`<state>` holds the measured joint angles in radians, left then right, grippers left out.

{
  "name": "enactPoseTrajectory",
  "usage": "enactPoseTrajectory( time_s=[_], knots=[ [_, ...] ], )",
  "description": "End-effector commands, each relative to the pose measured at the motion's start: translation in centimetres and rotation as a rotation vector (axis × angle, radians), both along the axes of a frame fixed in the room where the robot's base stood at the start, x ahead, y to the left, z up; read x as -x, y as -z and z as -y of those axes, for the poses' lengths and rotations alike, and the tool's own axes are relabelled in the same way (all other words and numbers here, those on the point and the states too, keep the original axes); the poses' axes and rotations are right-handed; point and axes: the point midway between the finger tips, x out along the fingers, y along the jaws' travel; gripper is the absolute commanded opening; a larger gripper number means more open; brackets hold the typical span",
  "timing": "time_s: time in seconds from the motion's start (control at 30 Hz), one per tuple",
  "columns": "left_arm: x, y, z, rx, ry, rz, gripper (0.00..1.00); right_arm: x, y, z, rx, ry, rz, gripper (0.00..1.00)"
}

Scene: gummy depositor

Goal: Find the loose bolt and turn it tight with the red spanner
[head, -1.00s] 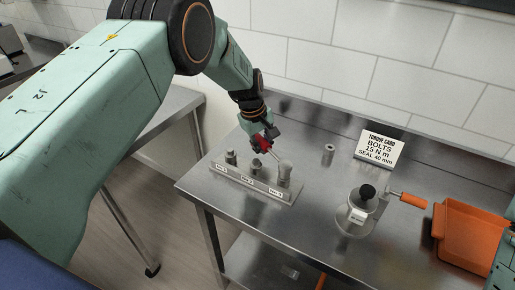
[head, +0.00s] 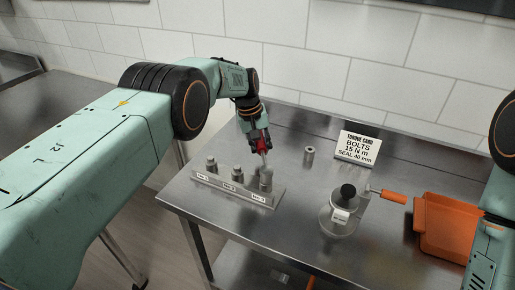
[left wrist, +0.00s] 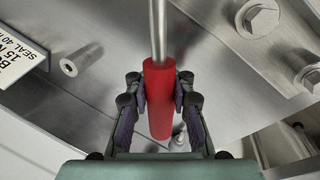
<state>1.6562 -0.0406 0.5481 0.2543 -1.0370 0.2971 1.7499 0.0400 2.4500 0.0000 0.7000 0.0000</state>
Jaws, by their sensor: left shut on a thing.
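My left gripper (head: 259,143) is shut on the red handle of the spanner (left wrist: 160,98); the handle also shows in the head view (head: 261,141). The spanner's grey shaft (left wrist: 158,28) runs down toward the right-hand post (head: 265,180) of a low metal rail (head: 232,193). I cannot tell whether its tip touches that post. The middle post (head: 238,173) and left post (head: 211,165) stand on the same rail, each above a white label. Two hex bolt heads (left wrist: 258,18) (left wrist: 309,77) show in the left wrist view. Which bolt is loose cannot be told. My right gripper is out of view.
A small metal cylinder (head: 309,155) stands behind the rail. A white torque card (head: 357,147) stands at the back.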

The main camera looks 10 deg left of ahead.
Motion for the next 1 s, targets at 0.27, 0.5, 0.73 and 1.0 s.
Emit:
enactPoseTrajectory(
  time_s=[0.27, 0.5, 0.73, 1.0],
  knots=[
    [0.1, 0.0, 0.1, 0.000, 0.008, -0.005, 0.00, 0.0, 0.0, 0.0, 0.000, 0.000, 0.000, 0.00],
    [0.1, -0.9, 0.1, 0.000, 0.007, -0.005, 0.00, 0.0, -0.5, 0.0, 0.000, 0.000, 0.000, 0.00],
    [0.1, -2.0, 0.0, 0.000, 0.007, -0.003, 0.00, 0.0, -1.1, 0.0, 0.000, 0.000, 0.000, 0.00],
    [0.0, -2.5, 0.0, 0.000, 0.006, -0.002, 0.00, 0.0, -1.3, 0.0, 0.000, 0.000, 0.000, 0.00]
  ],
)
